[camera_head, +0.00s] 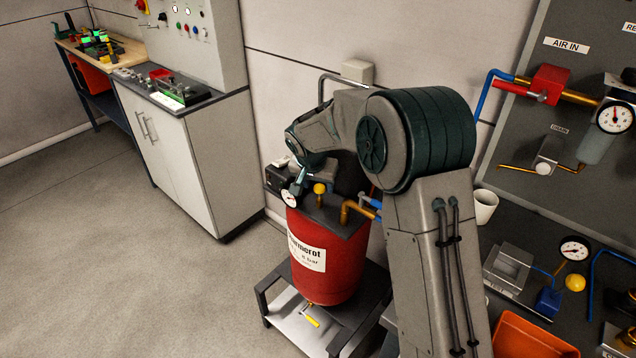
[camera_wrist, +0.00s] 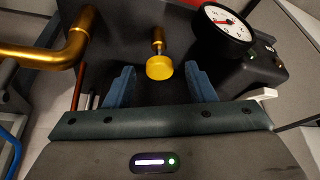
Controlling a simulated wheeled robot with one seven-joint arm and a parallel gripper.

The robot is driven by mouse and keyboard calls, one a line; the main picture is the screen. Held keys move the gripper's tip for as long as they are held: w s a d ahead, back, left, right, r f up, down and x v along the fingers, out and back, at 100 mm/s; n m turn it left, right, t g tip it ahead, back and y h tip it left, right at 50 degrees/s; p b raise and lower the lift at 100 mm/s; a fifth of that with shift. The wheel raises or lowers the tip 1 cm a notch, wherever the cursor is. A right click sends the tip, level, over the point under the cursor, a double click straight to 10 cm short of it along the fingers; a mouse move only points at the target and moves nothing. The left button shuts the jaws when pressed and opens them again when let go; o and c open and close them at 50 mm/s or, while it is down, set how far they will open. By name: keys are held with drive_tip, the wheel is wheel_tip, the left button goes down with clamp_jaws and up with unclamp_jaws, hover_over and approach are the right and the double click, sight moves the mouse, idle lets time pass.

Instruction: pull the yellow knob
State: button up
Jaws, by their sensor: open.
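The yellow knob (camera_head: 319,188) stands on a short brass stem on the dark top of the red tank (camera_head: 345,262). In the wrist view the yellow knob (camera_wrist: 159,67) sits between the two blue fingers of my gripper (camera_wrist: 161,72), with a gap on both sides. My gripper is open and holds nothing. In the head view my gripper (camera_head: 300,180) is over the tank's top, close to the knob, and partly hidden by my wrist.
A pressure gauge (camera_wrist: 223,27) stands close on the right in the wrist view, and a brass pipe (camera_wrist: 52,50) on the left. Another yellow knob (camera_head: 575,282) is on the dark bench at right. A yellow handle (camera_head: 312,321) hangs under the tank. The left floor is clear.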

drive_tip(key=shift+w+f, duration=0.15)
drive_tip(key=shift+f, duration=0.3)
clamp_jaws()
drive_tip(key=shift+r+b, duration=0.4)
drive_tip(key=shift+r, duration=0.3)
unclamp_jaws()
drive_tip(key=shift+r, duration=0.1)
drive_tip(key=b+v, duration=0.1)
drive_tip(key=v, duration=1.2)
drive_tip(key=shift+s+r+b, duration=0.2)
drive_tip(key=shift+r+b, duration=0.05)
drive_tip(key=shift+b, duration=0.05)
